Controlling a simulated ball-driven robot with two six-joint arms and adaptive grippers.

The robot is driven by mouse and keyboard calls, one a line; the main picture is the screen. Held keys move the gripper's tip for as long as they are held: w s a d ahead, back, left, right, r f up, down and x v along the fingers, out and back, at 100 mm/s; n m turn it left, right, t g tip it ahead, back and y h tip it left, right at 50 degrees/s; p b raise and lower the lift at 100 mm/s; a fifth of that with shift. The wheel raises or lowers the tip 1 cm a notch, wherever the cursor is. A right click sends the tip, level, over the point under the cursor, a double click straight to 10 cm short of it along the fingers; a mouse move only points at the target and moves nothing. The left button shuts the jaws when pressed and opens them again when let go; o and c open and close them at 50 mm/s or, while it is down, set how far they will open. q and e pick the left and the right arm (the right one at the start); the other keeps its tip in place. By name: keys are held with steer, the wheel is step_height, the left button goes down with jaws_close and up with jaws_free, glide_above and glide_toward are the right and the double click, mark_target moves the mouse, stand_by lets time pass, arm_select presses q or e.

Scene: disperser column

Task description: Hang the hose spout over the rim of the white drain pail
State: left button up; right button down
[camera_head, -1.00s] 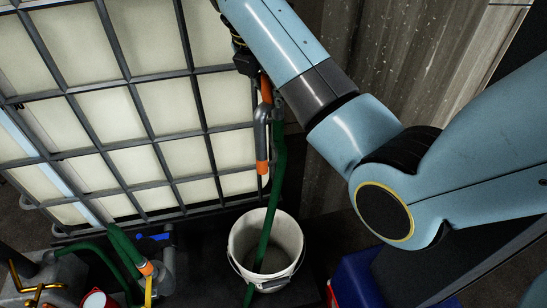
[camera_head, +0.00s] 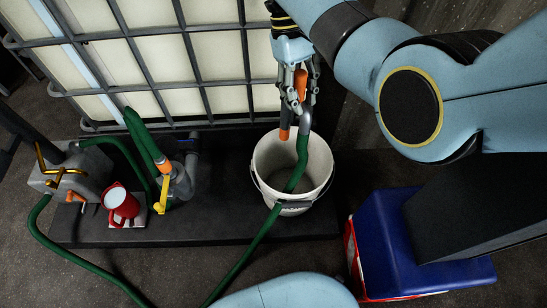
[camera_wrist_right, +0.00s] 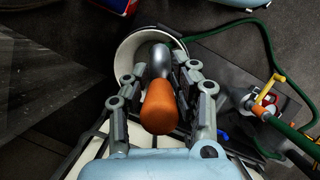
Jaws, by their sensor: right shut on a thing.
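The hose spout is a grey bent tube with an orange grip (camera_head: 301,82) and an orange tip (camera_head: 285,132). My right gripper (camera_head: 298,98) is shut on the orange grip, which also shows between the fingers in the right wrist view (camera_wrist_right: 160,105). The white drain pail (camera_head: 322,165) stands upright below it; its rim also shows in the wrist view (camera_wrist_right: 122,50). The spout tip points down and overlaps the pail's far rim in the head view; whether it touches cannot be told. The green hose (camera_head: 296,172) drops from the spout across the pail. My left gripper is out of view.
A caged white tank (camera_head: 165,60) stands behind the pail. A blue box (camera_head: 380,235) stands at right.

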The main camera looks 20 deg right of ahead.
steer(key=s+a+f+m+t+y+b, duration=0.1)
steer(key=s+a+f+m+y+b, duration=0.1)
steer(key=a+f+m, duration=0.3)
steer(key=s+a+f+m+t+y+b, duration=0.1)
steer(key=s+a+f+m+y+b, duration=0.15)
steer(key=f+m, duration=0.35)
arm_select(q)
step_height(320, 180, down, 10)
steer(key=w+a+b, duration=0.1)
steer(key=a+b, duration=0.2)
steer(key=b, duration=0.4)
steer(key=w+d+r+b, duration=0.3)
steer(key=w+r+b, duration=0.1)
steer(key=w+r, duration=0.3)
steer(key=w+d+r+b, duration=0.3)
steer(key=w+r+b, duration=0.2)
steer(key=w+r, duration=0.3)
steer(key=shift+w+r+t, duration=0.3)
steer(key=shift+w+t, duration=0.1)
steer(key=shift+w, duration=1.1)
arm_select(e)
steer(key=shift+m+h, duration=0.25)
steer(key=shift+m, duration=0.05)
steer(key=shift+w+f, duration=0.1)
steer(key=shift+f, duration=8.35)
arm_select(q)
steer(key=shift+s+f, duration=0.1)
arm_select(e)
steer(key=shift+f, duration=0.3)
